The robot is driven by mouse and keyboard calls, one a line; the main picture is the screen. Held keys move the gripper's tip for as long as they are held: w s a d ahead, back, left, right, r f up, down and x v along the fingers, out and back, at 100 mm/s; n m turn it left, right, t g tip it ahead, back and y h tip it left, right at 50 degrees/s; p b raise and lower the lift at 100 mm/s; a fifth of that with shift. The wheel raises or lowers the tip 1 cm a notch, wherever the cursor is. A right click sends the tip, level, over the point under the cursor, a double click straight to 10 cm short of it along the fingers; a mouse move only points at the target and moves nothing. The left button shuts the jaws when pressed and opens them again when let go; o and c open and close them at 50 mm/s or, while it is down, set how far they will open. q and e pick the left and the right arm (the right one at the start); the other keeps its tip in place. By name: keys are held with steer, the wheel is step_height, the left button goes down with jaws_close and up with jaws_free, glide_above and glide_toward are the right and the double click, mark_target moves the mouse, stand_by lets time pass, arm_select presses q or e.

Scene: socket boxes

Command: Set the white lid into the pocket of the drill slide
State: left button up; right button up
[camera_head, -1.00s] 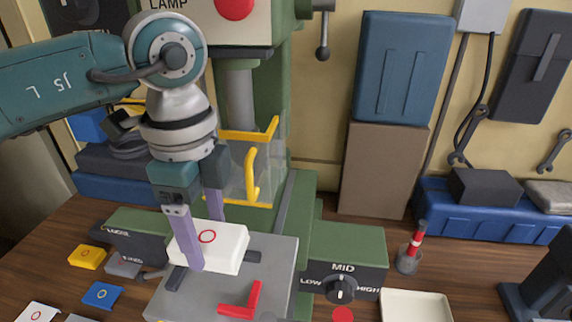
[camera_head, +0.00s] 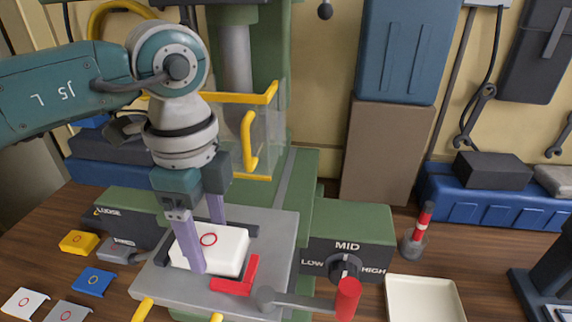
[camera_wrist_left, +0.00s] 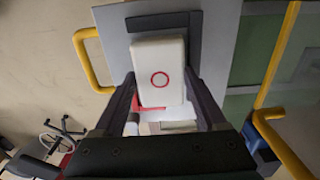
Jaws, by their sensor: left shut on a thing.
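The white lid (camera_head: 228,249), a thick block with a red ring on top, is between the fingers of my left gripper (camera_head: 205,248), which is shut on it. It lies flat, low over the grey drill slide (camera_head: 180,287). A dark corner bracket (camera_head: 255,231) borders the pocket behind it, and a red L-shaped piece (camera_head: 246,280) is at its front right corner. The left wrist view shows the lid (camera_wrist_left: 160,60) close inside the dark bracket (camera_wrist_left: 163,22). I cannot tell whether it touches the pocket floor. My right gripper is not in view.
A lever with a red knob (camera_head: 348,298) crosses the slide's front right. A clear guard with a yellow frame (camera_head: 250,145) stands behind. Small yellow (camera_head: 78,243), blue (camera_head: 94,282) and white (camera_head: 25,303) pieces lie left. A cream tray (camera_head: 425,300) is at right.

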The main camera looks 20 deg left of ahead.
arm_select(q)
steer(key=o, duration=1.3)
step_height(320, 180, up, 9)
steer(key=shift+w+f+b, duration=0.1)
steer(key=shift+f+b, duration=0.05)
steer(key=shift+b, duration=0.8)
steer(key=shift+r, duration=0.65)
